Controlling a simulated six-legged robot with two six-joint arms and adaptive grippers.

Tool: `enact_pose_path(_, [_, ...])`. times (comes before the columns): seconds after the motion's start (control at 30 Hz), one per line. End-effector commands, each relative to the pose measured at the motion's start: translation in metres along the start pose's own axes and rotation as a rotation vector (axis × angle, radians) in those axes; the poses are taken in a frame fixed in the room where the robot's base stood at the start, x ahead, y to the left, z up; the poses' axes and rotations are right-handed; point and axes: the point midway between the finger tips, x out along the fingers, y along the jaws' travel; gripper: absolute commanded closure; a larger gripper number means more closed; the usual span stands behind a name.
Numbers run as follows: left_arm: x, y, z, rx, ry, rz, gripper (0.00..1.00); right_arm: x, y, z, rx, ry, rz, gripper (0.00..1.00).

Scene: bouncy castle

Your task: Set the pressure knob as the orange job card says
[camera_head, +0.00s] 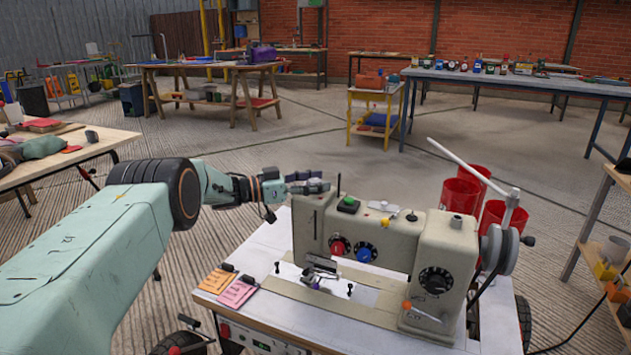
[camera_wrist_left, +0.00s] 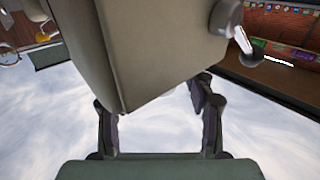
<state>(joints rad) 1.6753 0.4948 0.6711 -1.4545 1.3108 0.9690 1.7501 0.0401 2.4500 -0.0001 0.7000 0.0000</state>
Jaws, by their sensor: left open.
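A cream sewing machine (camera_head: 385,245) stands on a white-topped cart. Its front carries a red knob (camera_head: 338,247), a blue knob (camera_head: 364,254) and a large black dial (camera_head: 435,280). I cannot tell which is the pressure knob. The orange job card (camera_head: 216,279) lies at the cart's left, beside a pink card (camera_head: 238,291); their writing is too small to read. My left gripper (camera_head: 308,187) is open and empty by the machine head's upper left. In the left wrist view its fingers (camera_wrist_left: 155,104) stand apart, with a cream machine surface (camera_wrist_left: 160,50) close ahead. My right gripper is out of view.
A green button (camera_head: 349,204) sits on top of the machine. A handwheel (camera_head: 498,249) and thin rod stand at its right, with red bins (camera_head: 460,196) behind. A wooden table (camera_head: 100,145) is at left. The floor behind the cart is open.

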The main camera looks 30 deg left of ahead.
Motion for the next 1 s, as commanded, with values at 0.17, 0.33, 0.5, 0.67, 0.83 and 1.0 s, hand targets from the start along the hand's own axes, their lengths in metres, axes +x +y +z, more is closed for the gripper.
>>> enact_pose_path(0.17, [-0.004,-0.001,0.001,-0.001,-0.001,-0.002,0.46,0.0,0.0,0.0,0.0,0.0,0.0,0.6])
enact_pose_path(0.33, [-0.029,-0.002,-0.001,-0.003,0.001,-0.005,0.46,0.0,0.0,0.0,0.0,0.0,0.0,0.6])
enact_pose_path(0.5, [-0.064,-0.001,-0.001,-0.002,0.003,-0.004,0.46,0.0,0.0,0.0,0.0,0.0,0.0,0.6])
enact_pose_path(0.67, [-0.094,-0.001,-0.001,-0.001,0.003,-0.003,0.46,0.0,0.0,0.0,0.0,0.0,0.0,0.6])
enact_pose_path(0.83, [-0.114,-0.001,0.0,0.0,0.001,-0.002,0.46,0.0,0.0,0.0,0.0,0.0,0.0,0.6])
enact_pose_path(1.0, [-0.12,0.0,0.0,0.0,0.001,0.0,0.46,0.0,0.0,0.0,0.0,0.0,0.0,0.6])
